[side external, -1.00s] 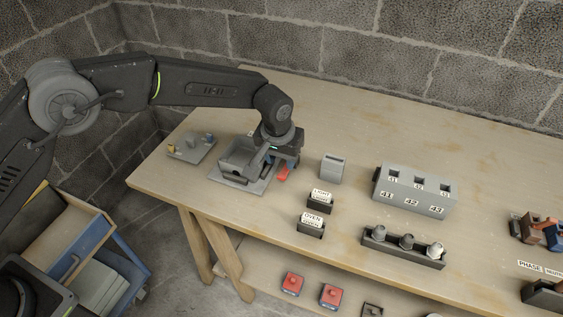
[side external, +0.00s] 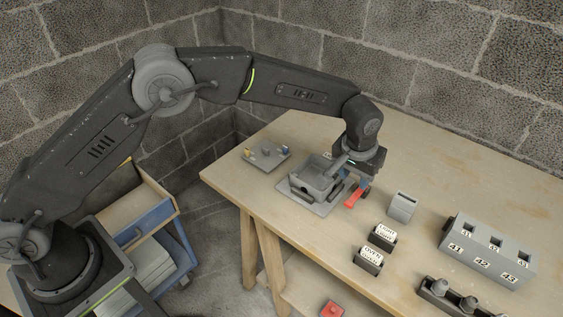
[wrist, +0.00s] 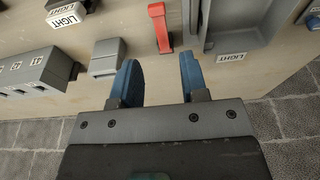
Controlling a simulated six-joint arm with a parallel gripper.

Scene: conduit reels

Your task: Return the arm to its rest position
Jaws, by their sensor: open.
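My gripper (wrist: 158,70) is open and empty, with two blue fingers apart in the wrist view. In the side view my gripper (side external: 364,180) hangs above the bench, just right of a grey open box fixture (side external: 299,191). A red lever (side external: 353,197) stands out beside that fixture, close under the gripper. In the wrist view the red lever (wrist: 161,32) is ahead of the fingers, and no finger touches it. The fixture (wrist: 207,22) lies to its right there. My arm is stretched out over the bench.
A small grey box (side external: 402,207), LIGHT holder (side external: 383,238) and OPEN holder (side external: 369,261) stand right of the gripper. A numbered grey block (side external: 487,250) is farther right. A plate with small parts (side external: 266,156) lies behind left. A block wall (side external: 430,70) rises behind.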

